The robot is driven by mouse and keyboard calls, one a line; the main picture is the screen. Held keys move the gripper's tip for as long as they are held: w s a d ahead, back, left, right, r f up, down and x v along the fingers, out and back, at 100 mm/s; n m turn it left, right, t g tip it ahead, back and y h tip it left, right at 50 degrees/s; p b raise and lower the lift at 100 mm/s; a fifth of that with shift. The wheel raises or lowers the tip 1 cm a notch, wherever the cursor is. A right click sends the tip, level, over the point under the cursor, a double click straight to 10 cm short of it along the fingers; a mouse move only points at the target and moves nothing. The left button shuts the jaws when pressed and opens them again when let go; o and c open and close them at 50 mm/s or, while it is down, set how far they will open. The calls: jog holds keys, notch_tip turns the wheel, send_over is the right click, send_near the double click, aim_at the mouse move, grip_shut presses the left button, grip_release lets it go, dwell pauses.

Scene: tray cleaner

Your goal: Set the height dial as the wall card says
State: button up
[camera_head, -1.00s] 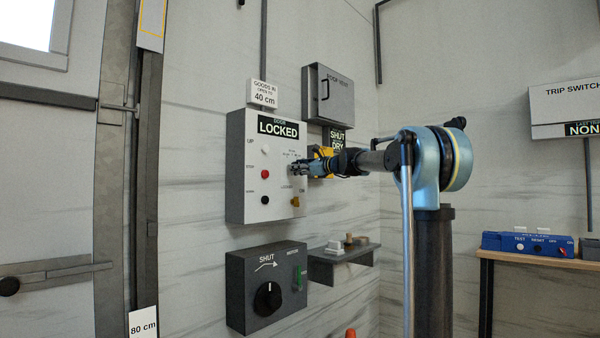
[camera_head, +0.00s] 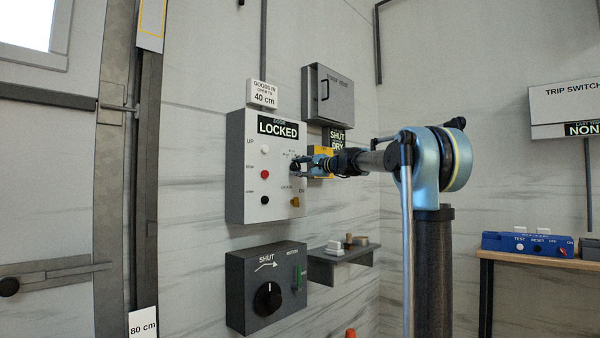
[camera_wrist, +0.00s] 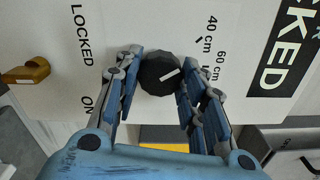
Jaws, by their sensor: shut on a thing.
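The wall card (camera_head: 262,94) reads "GOODS IN OPEN TO 40 cm". Below it is the door control panel (camera_head: 240,135), with a "LOCKED" sign. The height dial (camera_wrist: 155,74) is a round black knob with a white pointer mark, seen in the wrist view. The pointer slants right and slightly up, toward the printed scale; labels "40 cm" and "60 cm" show, and another is partly hidden by a finger. I cannot tell exactly which label it meets. My gripper (camera_wrist: 160,90) has its fingers on both sides of the dial and is shut on it; it also shows in the head view (camera_head: 300,164).
The panel also has white, red and black buttons (camera_head: 264,174) and a brass key switch (camera_head: 295,202). Below are a grey box (camera_head: 240,290) with a black "SHUT" knob and a small shelf (camera_head: 345,255). A yellow item (camera_head: 322,165) is close behind my gripper.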

jog(key=shift+s+f+n, duration=0.1)
jog(key=shift+n, duration=1.1)
jog(key=o, duration=1)
jog(key=shift+a+f, duration=0.1)
jog(key=shift+d, duration=0.25)
jog(key=v, duration=1.1)
jog(key=shift+s+d, duration=0.2)
jog(key=shift+s, duration=0.05)
